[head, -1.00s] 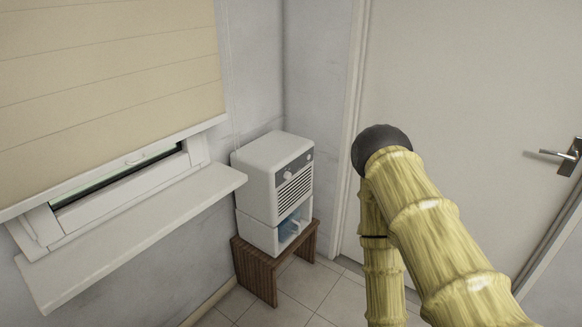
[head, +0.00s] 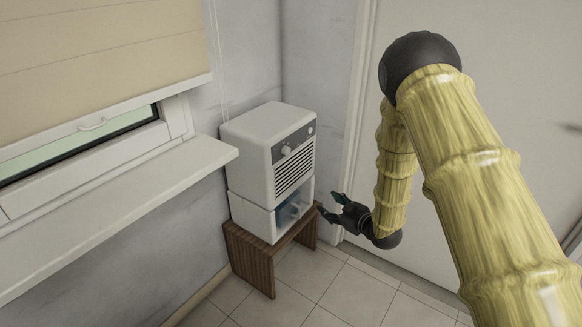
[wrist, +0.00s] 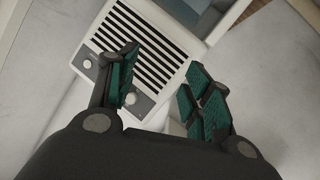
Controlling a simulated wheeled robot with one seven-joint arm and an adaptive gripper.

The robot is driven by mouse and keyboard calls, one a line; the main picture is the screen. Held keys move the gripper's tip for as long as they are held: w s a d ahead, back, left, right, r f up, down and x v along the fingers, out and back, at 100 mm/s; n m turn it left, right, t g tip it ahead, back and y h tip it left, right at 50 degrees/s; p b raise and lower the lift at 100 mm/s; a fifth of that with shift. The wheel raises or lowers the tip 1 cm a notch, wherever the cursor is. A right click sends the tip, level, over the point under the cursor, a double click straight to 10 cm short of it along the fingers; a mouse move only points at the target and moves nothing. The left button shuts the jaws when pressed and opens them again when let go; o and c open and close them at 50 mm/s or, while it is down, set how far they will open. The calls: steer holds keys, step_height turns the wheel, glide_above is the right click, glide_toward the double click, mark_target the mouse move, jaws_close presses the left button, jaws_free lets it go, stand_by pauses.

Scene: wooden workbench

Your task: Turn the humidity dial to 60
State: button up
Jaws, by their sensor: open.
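A white dehumidifier (head: 252,150) stands in the corner on a small wooden stand. Its dark control panel (head: 302,141) is at the upper front, with a light knob (head: 286,149) at the panel's left and a smaller round button (head: 311,129) at its right. The markings are too small to read. My gripper (head: 329,206) is open and empty, to the right of and lower than the panel, apart from the machine. In the wrist view the open green-padded fingers (wrist: 160,88) show in front of the machine. A finger partly covers the panel there, and a knob (wrist: 139,98) shows beside it.
The slatted vent (head: 295,173) is below the panel, and an open-fronted bluish tank (head: 290,210) below that. The wooden stand (head: 252,258) is on a tiled floor. A window sill (head: 120,215) juts out at the left, close to the machine. A white door (head: 500,60) is behind my arm.

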mark_target(288, 152)
steer(key=w+a+r+n+y+b, duration=0.1)
steer(key=w+a+r+n+y, duration=0.25)
steer(key=r, duration=0.25)
steer(key=w+a+r+n+y+b, duration=0.1)
steer(key=w+a+r+n+y, duration=0.1)
steer(key=w+r+n, duration=0.3)
steer(key=w+a, duration=0.1)
steer(key=a, duration=0.1)
steer(key=w+a+m, duration=0.1)
steer(key=w+a, duration=0.1)
steer(key=a, duration=0.1)
steer(key=w+a+m, duration=0.1)
steer(key=w+a, duration=0.1)
steer(key=a, duration=0.1)
steer(key=shift+w+r, duration=0.25)
steer(key=shift+r, duration=0.1)
steer(key=shift+d, duration=0.1)
steer(key=c, duration=1)
